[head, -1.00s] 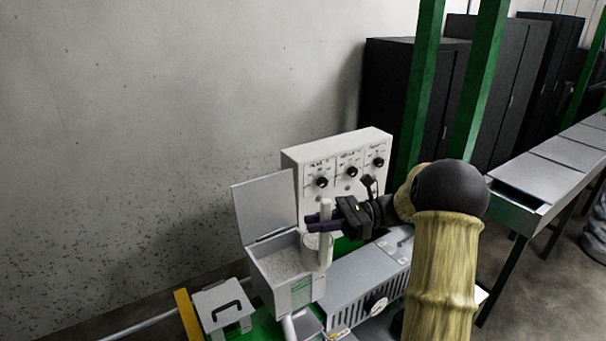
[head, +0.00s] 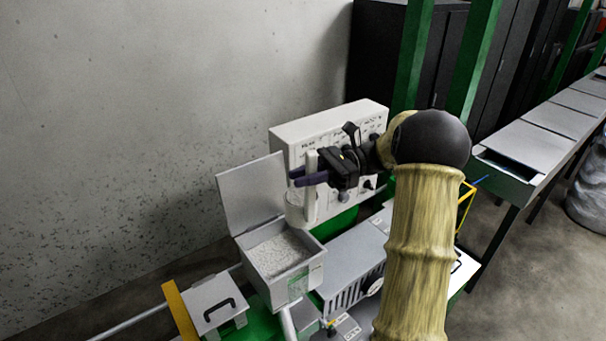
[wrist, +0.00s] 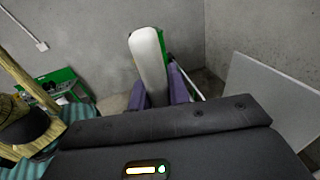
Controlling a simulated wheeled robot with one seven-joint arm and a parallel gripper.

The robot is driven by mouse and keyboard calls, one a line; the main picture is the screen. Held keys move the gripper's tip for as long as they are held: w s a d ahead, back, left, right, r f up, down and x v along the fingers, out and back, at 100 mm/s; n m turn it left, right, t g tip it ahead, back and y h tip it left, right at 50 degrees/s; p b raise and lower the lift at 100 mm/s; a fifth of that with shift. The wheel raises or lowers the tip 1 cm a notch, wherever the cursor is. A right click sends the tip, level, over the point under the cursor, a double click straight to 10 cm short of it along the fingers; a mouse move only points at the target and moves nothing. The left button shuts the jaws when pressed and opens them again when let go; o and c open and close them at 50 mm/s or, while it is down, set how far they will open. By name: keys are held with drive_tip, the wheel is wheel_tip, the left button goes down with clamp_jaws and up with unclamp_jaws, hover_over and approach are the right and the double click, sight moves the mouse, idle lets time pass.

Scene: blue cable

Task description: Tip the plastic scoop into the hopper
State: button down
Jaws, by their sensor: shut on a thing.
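The plastic scoop is pale, and its upright handle (head: 311,190) shows in the head view, with the rounded scoop body (head: 297,212) at its lower left. My gripper (head: 302,178) is shut on the handle; its purple fingers lie either side of it. In the wrist view the white handle (wrist: 148,60) stands between the fingers (wrist: 160,92). The hopper (head: 305,282) is a grey open box with white granules (head: 278,253) inside and its lid (head: 252,190) raised. The scoop appears above the hopper's back right side. Its contents cannot be made out.
A white control panel (head: 340,118) with black knobs stands close behind the scoop. A grey box with a black handle (head: 215,305) is at the hopper's lower left. A grey vented machine housing (head: 350,262) lies right of the hopper. The wall is behind.

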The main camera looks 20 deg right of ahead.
sight(306, 197)
drive_tip(key=f+h, duration=0.1)
drive_tip(key=f, duration=0.1)
drive_tip(key=a+f, duration=0.1)
drive_tip(key=f, duration=0.1)
drive_tip(key=a+f+h, duration=0.1)
drive_tip(key=f, duration=0.1)
drive_tip(key=shift+s+a+n+h, duration=0.2)
drive_tip(key=shift+s+n+h, duration=0.1)
drive_tip(key=shift+s, duration=0.05)
drive_tip(key=shift+s+a+f+n+t+h+b, duration=0.3)
drive_tip(key=shift+s+a+f+t+h+b, duration=0.25)
drive_tip(key=shift+a+f+h+b, duration=1.15)
drive_tip(key=shift+s+a+f+n+t+h+b, duration=0.35)
drive_tip(key=shift+a+f+t+h, duration=0.6)
drive_tip(key=shift+f+h, duration=1.65)
drive_tip(key=shift+s+a+f+n+t+h+b, duration=0.4)
drive_tip(key=shift+a+f+h+b, duration=0.7)
drive_tip(key=shift+a+f+h, duration=1)
drive_tip(key=shift+s+d+f+t+h+p, duration=0.15)
drive_tip(key=shift+f+h+p, duration=0.35)
drive_tip(key=shift+f+h, duration=0.3)
drive_tip(key=shift+d+f+t+h+p, duration=0.15)
drive_tip(key=shift+f+h+p, duration=0.3)
drive_tip(key=shift+f+h, duration=0.35)
